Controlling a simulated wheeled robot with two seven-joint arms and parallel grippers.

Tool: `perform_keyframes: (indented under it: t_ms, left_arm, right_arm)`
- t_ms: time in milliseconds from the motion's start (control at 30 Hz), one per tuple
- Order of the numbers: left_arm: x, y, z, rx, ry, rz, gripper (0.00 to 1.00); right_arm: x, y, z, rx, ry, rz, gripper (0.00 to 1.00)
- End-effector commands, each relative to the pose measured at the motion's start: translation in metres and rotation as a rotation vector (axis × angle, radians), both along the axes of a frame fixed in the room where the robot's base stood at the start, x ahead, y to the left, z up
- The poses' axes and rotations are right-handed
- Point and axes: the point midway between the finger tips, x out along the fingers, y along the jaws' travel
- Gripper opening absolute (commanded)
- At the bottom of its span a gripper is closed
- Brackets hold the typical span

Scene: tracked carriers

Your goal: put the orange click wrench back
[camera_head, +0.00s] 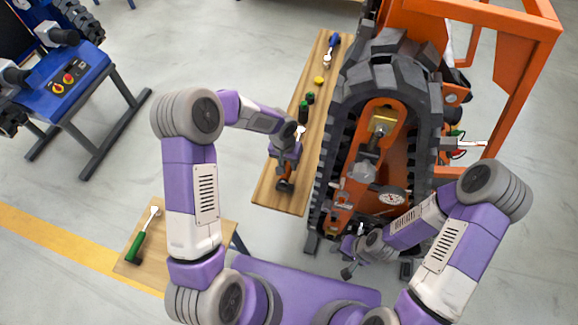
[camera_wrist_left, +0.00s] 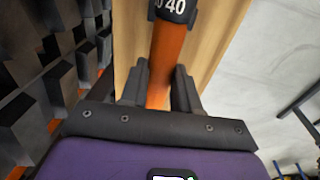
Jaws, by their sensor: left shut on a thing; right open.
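The orange click wrench (camera_head: 287,172) is in my left gripper (camera_head: 284,153), over the near end of the long wooden bench (camera_head: 268,195). In the left wrist view its orange handle (camera_wrist_left: 168,65) runs between the fingers (camera_wrist_left: 160,90), with a black band marked 40 beyond them. I cannot tell whether the wrench touches the bench. My gripper hides part of the wrench. My right gripper (camera_head: 350,257) is open beside the near end of the tracked carrier (camera_head: 385,150).
A blue-handled tool (camera_head: 334,42), a yellow piece (camera_head: 318,80) and green-marked tools (camera_head: 303,112) lie along the bench. A small wooden table (camera_head: 165,258) at lower left holds a green-handled wrench (camera_head: 136,243). A blue stand (camera_head: 75,85) is at upper left. The carrier's track borders the bench.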

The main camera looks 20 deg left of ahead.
Motion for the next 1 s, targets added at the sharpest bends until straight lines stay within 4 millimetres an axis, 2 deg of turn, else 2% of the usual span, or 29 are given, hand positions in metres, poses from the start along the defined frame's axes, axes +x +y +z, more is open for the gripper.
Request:
perform_keyframes:
  t_ms: [300,633,667,700,800,1000]
  left_arm:
    - [0.000,0.000,-0.036,0.000,-0.001,-0.001,0.00]
    - [0.001,0.000,-0.039,0.000,-0.003,-0.001,0.00]
    - [0.000,0.000,-0.039,0.001,-0.001,0.000,0.34]
    - [0.000,0.000,-0.039,0.001,0.000,0.000,0.40]
    - [0.000,0.000,-0.038,0.000,-0.001,0.000,0.55]
    - [0.000,0.000,-0.038,0.000,-0.001,0.000,0.56]
  right_arm:
    - [0.000,0.000,-0.003,0.000,0.000,0.000,0.43]
    - [0.000,0.000,-0.006,0.000,0.000,0.000,0.43]
    - [0.000,0.000,-0.006,0.000,0.000,0.000,0.43]
    - [0.000,0.000,-0.005,0.000,0.000,0.000,0.43]
    - [0.000,0.000,-0.005,0.000,0.000,0.000,0.43]
    - [0.000,0.000,-0.005,0.000,0.000,0.000,0.43]
